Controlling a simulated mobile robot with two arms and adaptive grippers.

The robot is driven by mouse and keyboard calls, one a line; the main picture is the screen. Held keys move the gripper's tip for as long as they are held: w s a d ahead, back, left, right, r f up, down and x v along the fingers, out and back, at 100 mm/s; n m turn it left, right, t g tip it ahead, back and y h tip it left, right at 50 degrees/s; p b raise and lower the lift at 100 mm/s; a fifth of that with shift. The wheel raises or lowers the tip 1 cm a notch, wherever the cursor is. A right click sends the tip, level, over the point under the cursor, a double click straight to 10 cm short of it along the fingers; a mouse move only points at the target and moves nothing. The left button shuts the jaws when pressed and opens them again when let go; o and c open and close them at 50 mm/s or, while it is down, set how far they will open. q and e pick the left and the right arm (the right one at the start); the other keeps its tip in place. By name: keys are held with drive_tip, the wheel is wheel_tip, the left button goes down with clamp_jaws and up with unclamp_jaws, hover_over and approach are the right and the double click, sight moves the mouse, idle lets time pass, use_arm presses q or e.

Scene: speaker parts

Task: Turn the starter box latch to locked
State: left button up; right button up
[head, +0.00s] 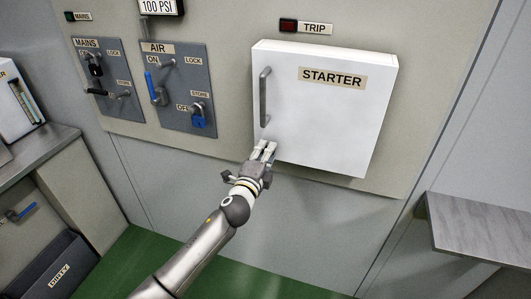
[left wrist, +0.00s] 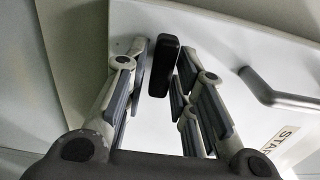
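The white starter box (head: 335,125) is on the wall panel with its door shut and a grey bar handle (head: 264,97) on the door's left side. My left gripper (head: 265,149) is at the door's lower left corner. In the left wrist view the black latch (left wrist: 165,66) shows ahead of my left gripper (left wrist: 160,82), between its open fingers. I cannot tell whether the fingers touch it. The latch looks lengthwise along the fingers in that view. In the head view my gripper hides the latch. My right gripper is not in view.
Left of the box are the AIR panel (head: 180,118) with a blue lever and blue padlock, and the MAINS panel (head: 106,112). A grey counter (head: 45,145) is at the left, and a shelf (head: 480,229) at the right. A dark DUTIES bin (head: 60,272) stands at lower left.

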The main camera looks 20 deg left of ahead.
use_arm(q)
drive_tip(key=shift+o, duration=0.8)
drive_tip(key=s, duration=1.2)
drive_tip(key=shift+a, duration=0.25)
drive_tip(key=s+a+f+n+g, duration=0.1)
drive_tip(key=s+f+n+g, duration=0.2)
drive_tip(key=f, duration=0.9)
drive_tip(key=s+a+f+n+g+y, duration=0.15)
drive_tip(key=s+f, duration=0.25)
drive_tip(key=f, duration=0.8)
drive_tip(key=s+a+f+n+g+h, duration=0.1)
drive_tip(key=s+a+f+n+g, duration=0.2)
drive_tip(key=f, duration=0.9)
drive_tip(key=s+f+n+g, duration=0.3)
drive_tip(key=s+f+g, duration=0.2)
drive_tip(key=s+f, duration=0.9)
drive_tip(key=s+d+f+n+g, duration=0.1)
drive_tip(key=s+f, duration=0.3)
drive_tip(key=s, duration=0.8)
drive_tip(key=s+f+n+g, duration=0.3)
drive_tip(key=s+f+n, duration=0.1)
drive_tip(key=s, duration=0.8)
drive_tip(key=shift+s+d+n, duration=0.3)
drive_tip(key=shift+d+n, duration=0.05)
drive_tip(key=shift+d, duration=0.05)
